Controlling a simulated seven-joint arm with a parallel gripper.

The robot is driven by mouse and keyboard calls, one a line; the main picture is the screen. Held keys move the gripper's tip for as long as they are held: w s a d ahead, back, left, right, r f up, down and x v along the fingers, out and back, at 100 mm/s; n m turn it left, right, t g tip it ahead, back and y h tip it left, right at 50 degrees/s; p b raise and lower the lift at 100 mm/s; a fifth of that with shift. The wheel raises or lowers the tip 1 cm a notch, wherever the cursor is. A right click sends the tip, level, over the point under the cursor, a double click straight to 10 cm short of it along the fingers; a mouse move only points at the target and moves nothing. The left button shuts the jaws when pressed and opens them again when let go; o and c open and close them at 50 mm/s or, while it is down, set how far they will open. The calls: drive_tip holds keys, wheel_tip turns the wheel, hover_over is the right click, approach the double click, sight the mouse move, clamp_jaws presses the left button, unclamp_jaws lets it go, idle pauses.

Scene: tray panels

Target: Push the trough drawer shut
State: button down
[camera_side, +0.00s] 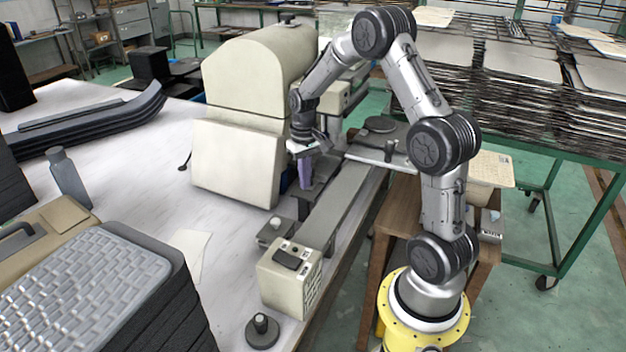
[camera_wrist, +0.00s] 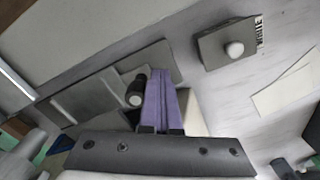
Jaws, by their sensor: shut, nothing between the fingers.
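My gripper (camera_side: 305,178) has purple fingers, pressed together and empty. It points down beside the cream machine (camera_side: 257,75), close to the right edge of its front panel (camera_side: 236,162). A long grey trough-like piece (camera_side: 343,205) runs along the table edge, just right of the fingers. I cannot tell for certain whether this is the trough drawer or how far out it is. In the wrist view the shut fingers (camera_wrist: 161,88) are over grey flat panels (camera_wrist: 95,102), beside a dark knob with a pale end (camera_wrist: 135,92). Contact cannot be told.
A small grey box with a white knob (camera_side: 274,228) stands near the trough; it also shows in the wrist view (camera_wrist: 230,44). A cream control box (camera_side: 291,275) stands at the trough's near end.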

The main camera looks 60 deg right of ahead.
drive_tip(key=shift+d, duration=0.2)
idle(0.3)
drive_tip(key=shift+d, duration=1.95)
drive_tip(key=shift+a, duration=0.6)
drive_tip(key=shift+r, duration=3.5)
drive_tip(key=shift+a, duration=0.1)
